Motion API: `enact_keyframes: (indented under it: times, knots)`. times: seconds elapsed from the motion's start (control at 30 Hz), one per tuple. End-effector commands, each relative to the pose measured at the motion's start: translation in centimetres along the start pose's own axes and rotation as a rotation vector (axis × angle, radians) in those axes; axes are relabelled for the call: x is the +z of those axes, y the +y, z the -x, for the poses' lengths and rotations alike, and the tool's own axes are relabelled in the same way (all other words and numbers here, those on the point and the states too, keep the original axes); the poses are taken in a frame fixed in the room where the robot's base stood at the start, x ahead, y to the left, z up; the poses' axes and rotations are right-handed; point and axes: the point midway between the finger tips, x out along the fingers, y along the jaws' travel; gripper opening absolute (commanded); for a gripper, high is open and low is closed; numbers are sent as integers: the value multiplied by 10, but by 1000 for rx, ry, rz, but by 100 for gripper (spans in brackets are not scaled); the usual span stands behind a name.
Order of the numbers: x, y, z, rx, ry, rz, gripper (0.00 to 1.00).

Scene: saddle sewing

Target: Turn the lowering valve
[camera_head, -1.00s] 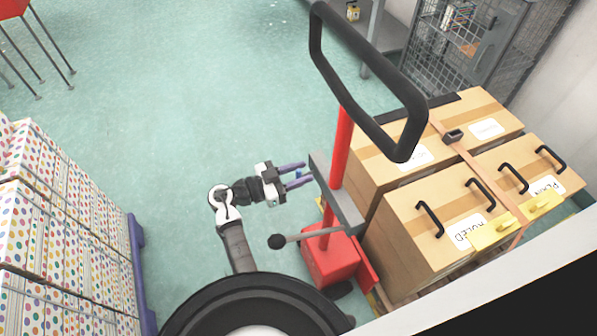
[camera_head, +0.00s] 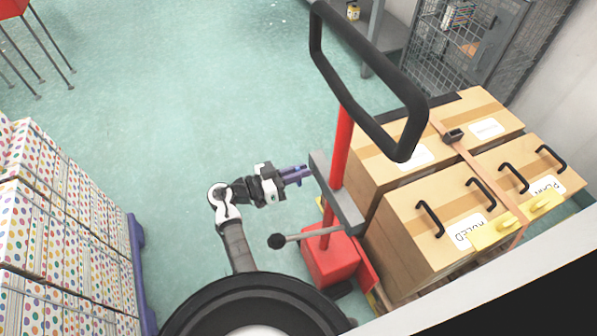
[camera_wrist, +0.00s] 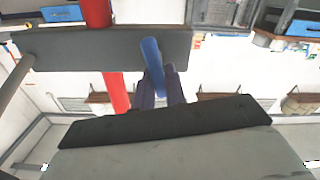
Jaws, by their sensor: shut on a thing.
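The lowering valve (camera_wrist: 151,55) shows as a blue rod in the wrist view, beside the grey crossbar (camera_wrist: 105,50) of the red pallet truck (camera_head: 340,150). My gripper (camera_head: 307,173) reaches in from the left of the truck's red post in the head view. Its purple fingers are closed together on the blue valve. In the wrist view the fingers (camera_wrist: 160,85) stand close around the lower part of the rod. The valve is mostly hidden by the fingers in the head view.
A black loop handle (camera_head: 365,85) tops the post, and a grey lever with a black knob (camera_head: 277,241) sticks out below my gripper. Strapped cardboard boxes (camera_head: 430,205) stand right. Dotted stacks (camera_head: 60,230) stand left. The green floor between (camera_head: 170,110) is open.

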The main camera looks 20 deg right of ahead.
Motion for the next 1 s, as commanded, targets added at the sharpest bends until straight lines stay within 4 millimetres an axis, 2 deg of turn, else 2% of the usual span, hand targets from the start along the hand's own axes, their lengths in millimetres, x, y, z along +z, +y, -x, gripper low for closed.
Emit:
enact_keyframes:
  times: [1.0]
  knots:
    - [4,-13,0,0,0,935,0]
